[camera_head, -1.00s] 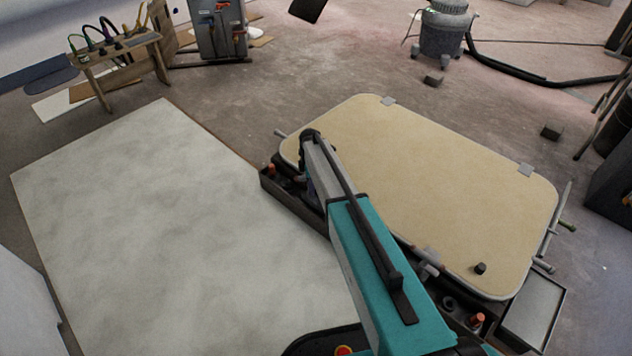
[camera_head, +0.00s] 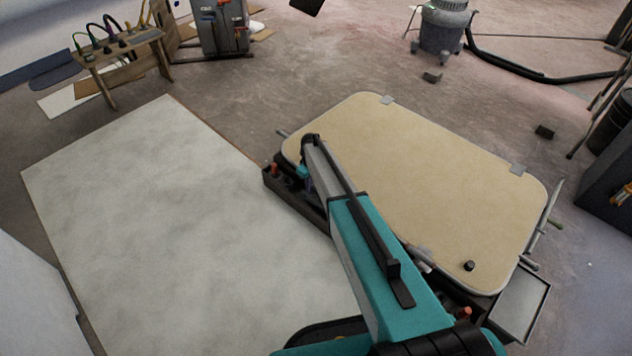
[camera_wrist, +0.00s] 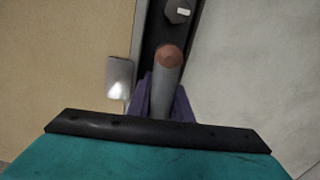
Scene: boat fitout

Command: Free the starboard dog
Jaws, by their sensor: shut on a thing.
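A tan hatch lid (camera_head: 420,185) with rounded corners and a pale rim lies at centre right. My gripper (camera_wrist: 166,102) has purple fingers and is shut on a grey round bar (camera_wrist: 167,82) with a copper-coloured end, which looks like the dog's handle. The bar stands beside the lid's edge (camera_wrist: 134,50). In the head view my arm hides most of the gripper and the bar at the lid's near left edge. Another grey lever fitting (camera_head: 420,258) shows at the lid's near edge, partly behind my arm. I cannot tell whether the held dog is loose or engaged.
Dark trays (camera_head: 290,196) run along the lid's near edge, with a red-tipped item (camera_head: 274,169) in one. A black knob (camera_head: 469,266) sits on the lid. A large pale sheet (camera_head: 170,220) covers the left floor. Grey rods (camera_head: 545,225) stick out at right.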

